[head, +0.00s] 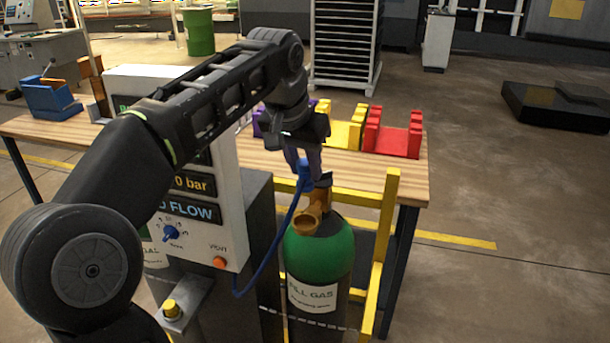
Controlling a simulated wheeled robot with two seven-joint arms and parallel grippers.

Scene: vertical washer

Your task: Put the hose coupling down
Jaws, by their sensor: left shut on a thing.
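My left gripper (303,160) reaches in from the left, points down and is shut on the blue hose coupling (305,178). A blue hose (286,226) hangs from the coupling and curves down to the lower front of the grey machine. The coupling is right by the brass valve (312,208) on top of the green-shouldered gas cylinder (322,250); I cannot tell whether they touch. The gripper hides part of the coupling's top. My right gripper is not in view.
A wooden table (345,176) behind carries yellow (345,134), red (395,138) and blue (50,98) holders. A yellow frame (384,230) stands around the cylinder's right side. The control panel (226,200) is left of it, partly behind my arm. Open floor lies at right.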

